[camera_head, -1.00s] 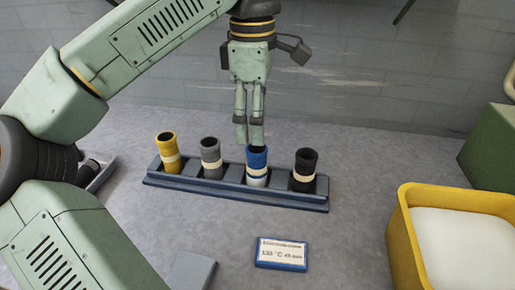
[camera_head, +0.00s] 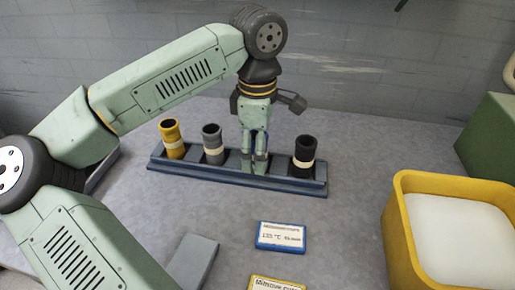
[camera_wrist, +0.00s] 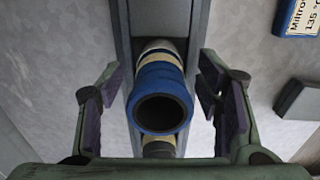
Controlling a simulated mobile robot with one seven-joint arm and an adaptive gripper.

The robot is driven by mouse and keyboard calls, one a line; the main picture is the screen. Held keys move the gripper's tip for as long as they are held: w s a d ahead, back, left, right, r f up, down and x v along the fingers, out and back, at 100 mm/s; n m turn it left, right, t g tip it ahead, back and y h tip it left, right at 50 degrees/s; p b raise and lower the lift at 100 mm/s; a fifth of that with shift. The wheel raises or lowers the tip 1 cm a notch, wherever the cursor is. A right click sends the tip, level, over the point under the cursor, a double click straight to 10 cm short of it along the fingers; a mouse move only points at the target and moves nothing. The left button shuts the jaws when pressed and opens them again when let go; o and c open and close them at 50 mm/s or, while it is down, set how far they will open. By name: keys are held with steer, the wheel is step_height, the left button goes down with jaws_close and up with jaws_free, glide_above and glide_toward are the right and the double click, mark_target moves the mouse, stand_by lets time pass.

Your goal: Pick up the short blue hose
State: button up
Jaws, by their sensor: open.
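The short blue hose (camera_wrist: 160,84) stands in the rack, with a blue upper part, an open dark mouth and a pale band lower down. In the wrist view it lies between the two spread fingers of my gripper (camera_wrist: 160,100), with a gap on each side. In the head view my gripper (camera_head: 254,165) is lowered over the hose's place in the rack, and its fingers hide most of the hose. The gripper is open. The dark blue rack (camera_head: 225,178) also holds a yellow hose (camera_head: 172,139), a grey hose (camera_head: 213,144) and a black hose (camera_head: 304,157).
A yellow bin (camera_head: 400,232) with a white inside stands at the right, before a green box (camera_head: 487,140). A blue-edged sign (camera_head: 281,237) and a yellow-edged sign (camera_head: 276,284) lie in front of the rack. A grey block (camera_head: 193,262) is nearby.

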steer(key=shift+c, duration=0.3)
jaws_close()
stand_by(0.5)
steer(key=shift+r, duration=0.15)
